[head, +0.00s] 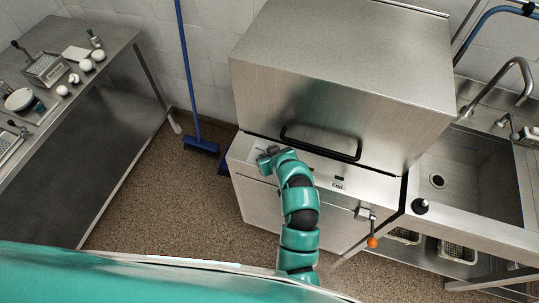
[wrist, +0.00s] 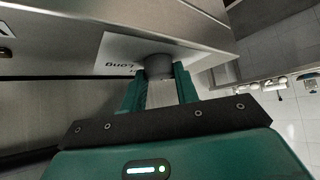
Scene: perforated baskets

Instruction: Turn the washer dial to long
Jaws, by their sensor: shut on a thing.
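The washer (head: 342,80) is a big stainless steel machine with a black handle bar and a front panel in the head view. Its dark grey round dial (wrist: 158,66) sits on a white label plate in the wrist view. The word "Long" (wrist: 119,64) shows upside down on the plate, just left of the dial. My gripper (wrist: 160,80) has its two green fingers on either side of the dial and is shut on it. In the head view my gripper (head: 268,158) is at the left end of the panel and mostly hides the dial there.
A panel label reads "End" (head: 337,185). An orange-tipped lever (head: 372,241) sticks out at the lower right. A sink (head: 470,170) stands at right, a steel table (head: 110,50) with small items at left. A blue broom (head: 196,140) leans on the wall.

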